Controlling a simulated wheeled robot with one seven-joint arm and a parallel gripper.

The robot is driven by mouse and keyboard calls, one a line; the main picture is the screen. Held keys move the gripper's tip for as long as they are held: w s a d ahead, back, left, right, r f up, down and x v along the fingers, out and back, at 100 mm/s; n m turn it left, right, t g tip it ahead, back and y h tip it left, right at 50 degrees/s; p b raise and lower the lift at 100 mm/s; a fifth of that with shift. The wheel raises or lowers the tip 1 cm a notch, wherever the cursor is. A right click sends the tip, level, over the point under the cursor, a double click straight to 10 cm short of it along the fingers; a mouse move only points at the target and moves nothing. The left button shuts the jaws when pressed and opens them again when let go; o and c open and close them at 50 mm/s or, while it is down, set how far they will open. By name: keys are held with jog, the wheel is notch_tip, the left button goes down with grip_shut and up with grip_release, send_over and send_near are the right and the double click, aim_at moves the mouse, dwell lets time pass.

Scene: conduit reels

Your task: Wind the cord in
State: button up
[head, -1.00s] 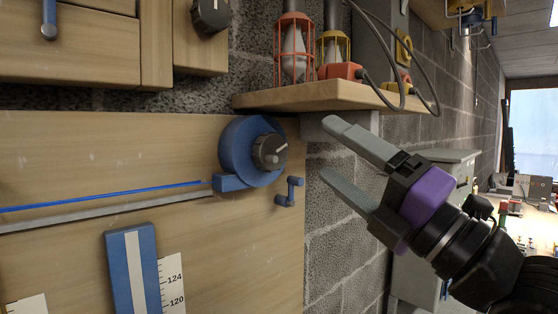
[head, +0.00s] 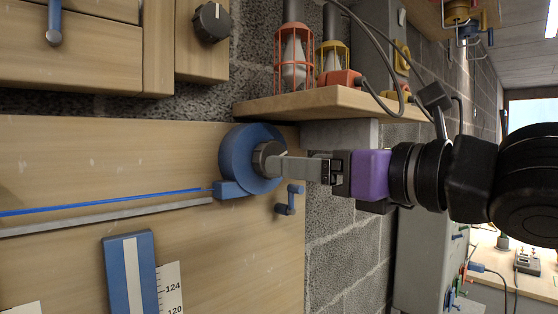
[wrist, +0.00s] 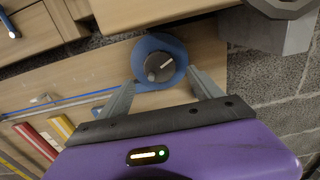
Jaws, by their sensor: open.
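A blue reel (head: 240,158) is fixed to the wooden board, with a dark grey knob (head: 265,158) on its face. The knob also shows in the wrist view (wrist: 159,68) with a pale pointer line. A blue cord (head: 100,201) runs left from the reel's outlet block above a grey strip. My gripper (head: 277,164) points at the knob in the head view. In the wrist view its two fingers (wrist: 160,88) are apart, one on either side of the blue reel (wrist: 176,48). I cannot tell whether they touch the knob.
A small blue crank handle (head: 290,200) sits just below right of the reel. A wooden shelf (head: 330,104) with caged lamps (head: 294,65) and cables is above my gripper. A blue-and-white gauge (head: 130,275) with a number scale is lower left. Drawers (head: 90,50) are above the board.

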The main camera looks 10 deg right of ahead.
jog(key=p+x, duration=0.1)
jog(key=x, duration=0.4)
jog(key=shift+w+a, duration=0.25)
jog(key=shift+w, duration=0.1)
jog(key=shift+c, duration=0.2)
jog(key=c, duration=1.3)
